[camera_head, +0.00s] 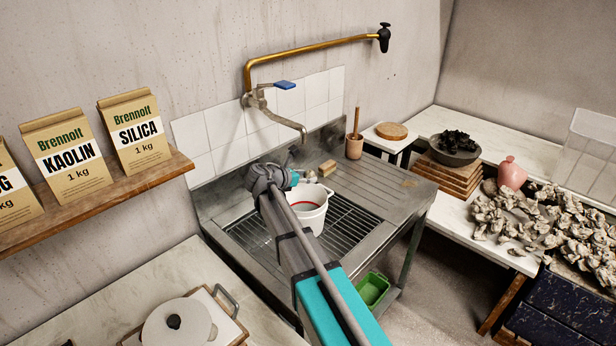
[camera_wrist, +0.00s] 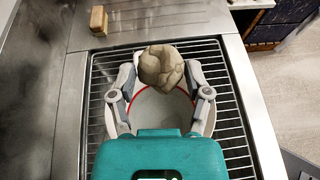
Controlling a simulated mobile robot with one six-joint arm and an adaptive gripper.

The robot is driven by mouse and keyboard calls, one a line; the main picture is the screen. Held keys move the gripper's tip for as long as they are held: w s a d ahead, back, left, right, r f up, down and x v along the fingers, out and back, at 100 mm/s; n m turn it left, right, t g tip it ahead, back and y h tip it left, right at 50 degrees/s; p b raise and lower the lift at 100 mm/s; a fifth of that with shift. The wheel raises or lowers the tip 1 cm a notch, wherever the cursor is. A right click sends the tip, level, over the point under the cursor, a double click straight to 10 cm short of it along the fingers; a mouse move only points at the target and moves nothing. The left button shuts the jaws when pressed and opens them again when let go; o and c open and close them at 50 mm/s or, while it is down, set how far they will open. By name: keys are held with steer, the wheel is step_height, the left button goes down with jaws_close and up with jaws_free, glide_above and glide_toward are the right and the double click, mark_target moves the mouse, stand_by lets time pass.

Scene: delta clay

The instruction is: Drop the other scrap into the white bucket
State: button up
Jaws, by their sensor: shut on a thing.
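The white bucket (camera_head: 314,212) stands on the sink's metal grate, partly hidden by my arm in the head view. Its red-lined rim and pale inside show below my gripper in the wrist view (camera_wrist: 160,110). My gripper (camera_wrist: 162,72) is shut on a grey-brown lump of clay scrap (camera_wrist: 162,66). The scrap is held over the far part of the bucket's mouth in the wrist view. In the head view my gripper (camera_head: 298,180) is above the bucket, and its fingers are mostly hidden. I cannot see the bucket's floor clearly.
A small wooden block (camera_wrist: 98,20) lies on the metal sink top (camera_wrist: 190,18). A green bin (camera_head: 373,290) sits low under the sink. Several clay scraps (camera_head: 545,230) cover the right table.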

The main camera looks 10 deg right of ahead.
steer(key=shift+f+b, duration=0.65)
steer(key=shift+f, duration=0.35)
steer(key=o, duration=1.2)
steer(key=shift+s, duration=0.1)
